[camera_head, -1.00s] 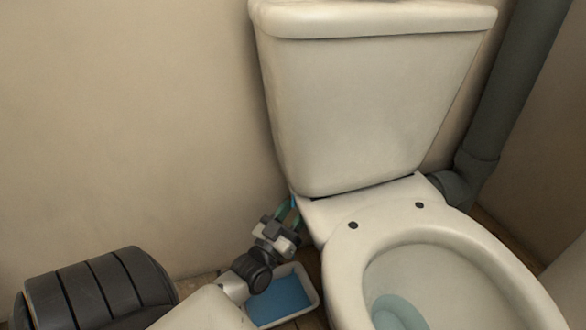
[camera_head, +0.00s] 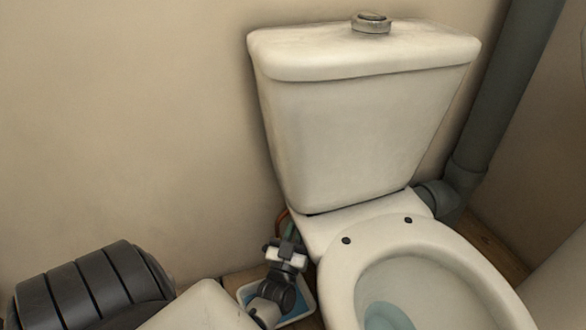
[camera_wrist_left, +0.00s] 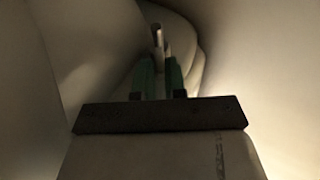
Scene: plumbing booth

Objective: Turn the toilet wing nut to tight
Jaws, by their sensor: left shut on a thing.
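The white toilet (camera_head: 340,130) stands against the wall, with its cistern above the bowl. My left gripper (camera_head: 288,229) reaches in low at the left, under the cistern's rear corner beside the bowl. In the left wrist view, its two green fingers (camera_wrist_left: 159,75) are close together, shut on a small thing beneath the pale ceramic. A thin metal stud (camera_wrist_left: 157,36) shows just beyond the fingertips. The wing nut cannot be made out clearly; the fingers and shadow hide that spot. My right gripper is in neither view.
A white tray with a blue inside (camera_head: 308,300) lies on the floor under my left gripper. An orange-brown curved pipe or hose (camera_head: 282,216) shows behind the gripper. A grey waste pipe (camera_head: 487,120) runs up the right corner. The wall bounds the left.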

